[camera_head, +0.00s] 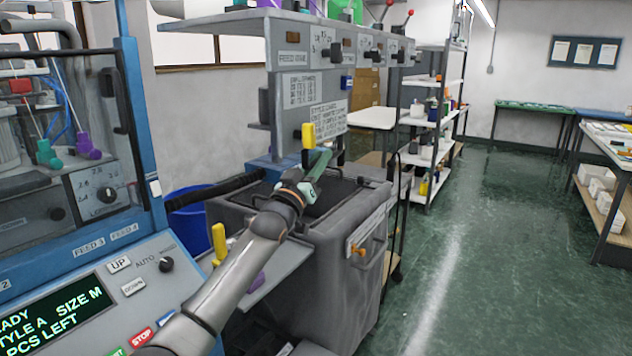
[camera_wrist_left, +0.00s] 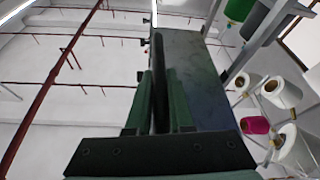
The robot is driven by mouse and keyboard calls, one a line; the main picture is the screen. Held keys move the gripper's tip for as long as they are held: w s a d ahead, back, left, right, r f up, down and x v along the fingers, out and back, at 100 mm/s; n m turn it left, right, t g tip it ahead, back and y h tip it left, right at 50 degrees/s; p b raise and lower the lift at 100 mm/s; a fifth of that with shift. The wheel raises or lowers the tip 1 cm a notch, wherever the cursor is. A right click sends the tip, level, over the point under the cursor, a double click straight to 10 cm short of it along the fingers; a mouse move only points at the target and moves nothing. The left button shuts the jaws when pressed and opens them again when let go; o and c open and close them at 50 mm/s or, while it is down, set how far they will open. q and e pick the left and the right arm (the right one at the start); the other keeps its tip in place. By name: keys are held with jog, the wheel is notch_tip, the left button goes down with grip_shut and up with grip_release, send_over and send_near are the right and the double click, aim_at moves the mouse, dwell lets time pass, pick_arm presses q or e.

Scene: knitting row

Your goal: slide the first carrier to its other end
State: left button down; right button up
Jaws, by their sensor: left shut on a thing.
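A second yellow handle (camera_head: 219,240) stands nearer, beside my forearm. My right gripper is not in view.
A black bar (camera_head: 215,186) runs between the blue machine (camera_head: 135,120) and the grey one. A blue bin (camera_head: 188,222) stands behind. The green floor (camera_head: 470,270) on the right is clear.

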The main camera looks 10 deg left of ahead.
aim_at(318, 138)
pick_arm(q)
notch_tip(318, 138, up, 6)
jog(key=shift+d+p, duration=0.1)
jog(key=shift+p, duration=0.95)
jog(key=shift+f, duration=0.2)
jog(key=c, duration=0.8)
grip_release()
jog(key=shift+f, duration=0.1)
jog(key=shift+s, duration=0.1)
jog(key=shift+s+f, duration=0.25)
jog(key=shift+s, duration=0.05)
jog(key=b+v, duration=0.2)
jog(key=v, duration=0.9)
jog(key=shift+s+a+b, duration=0.25)
jog(key=shift+s+b, duration=0.05)
jog(key=shift+f, duration=0.15)
